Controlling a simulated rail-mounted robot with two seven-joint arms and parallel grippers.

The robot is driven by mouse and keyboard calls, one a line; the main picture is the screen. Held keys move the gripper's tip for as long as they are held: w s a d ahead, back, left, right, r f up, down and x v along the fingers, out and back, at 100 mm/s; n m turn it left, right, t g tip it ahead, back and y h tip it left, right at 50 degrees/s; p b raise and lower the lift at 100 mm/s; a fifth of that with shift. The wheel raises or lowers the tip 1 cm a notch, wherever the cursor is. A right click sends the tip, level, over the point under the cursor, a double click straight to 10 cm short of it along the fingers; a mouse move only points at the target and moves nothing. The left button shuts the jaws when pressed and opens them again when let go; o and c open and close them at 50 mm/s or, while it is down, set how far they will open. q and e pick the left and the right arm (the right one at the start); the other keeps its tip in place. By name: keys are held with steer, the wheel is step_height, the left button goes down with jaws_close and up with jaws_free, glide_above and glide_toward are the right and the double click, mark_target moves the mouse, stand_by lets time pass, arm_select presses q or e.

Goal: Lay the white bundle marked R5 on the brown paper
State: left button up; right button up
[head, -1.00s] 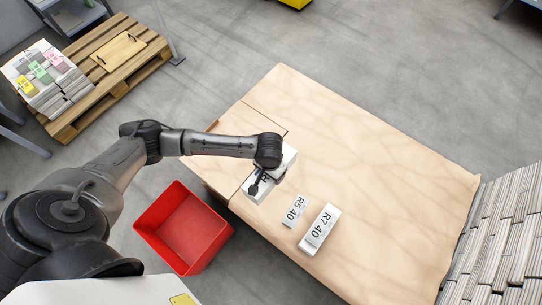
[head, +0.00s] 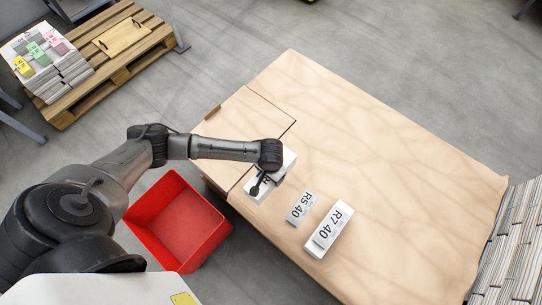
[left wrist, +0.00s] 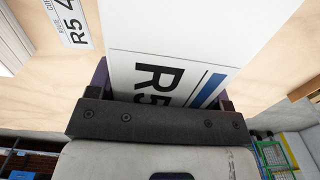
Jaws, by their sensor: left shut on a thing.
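My left gripper (head: 263,181) is shut on a white bundle marked R5 (head: 258,194). In the left wrist view the bundle (left wrist: 190,35) fills the space between the fingers, with black R5 print and a blue stripe. It is over the near left part of the table; whether it touches the surface I cannot tell. The brown paper (head: 380,170) appears as a light brown, faintly creased surface over the table top. A flat white R5 40 label (head: 300,208) lies beside the bundle, and it also shows in the left wrist view (left wrist: 70,20). My right gripper is not in view.
A white block marked R7 40 (head: 329,230) stands right of the R5 label. A red bin (head: 178,222) is on the floor at left. Striped stacks (head: 512,245) are at the right edge. A pallet (head: 120,70) holds paper piles at upper left. The table's middle is clear.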

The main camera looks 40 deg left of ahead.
arm_select(q)
steer(key=shift+r, duration=0.1)
steer(key=shift+r+p, duration=0.15)
steer(key=shift+p, duration=0.7)
step_height(320, 180, down, 4)
steer(key=shift+f+b, duration=0.2)
steer(key=shift+b, duration=0.7)
steer(key=shift+f+b, duration=0.55)
steer(key=shift+f, duration=1.25)
steer(key=shift+f, duration=0.3)
steer(key=shift+f+b, duration=0.35)
steer(key=shift+f, duration=0.05)
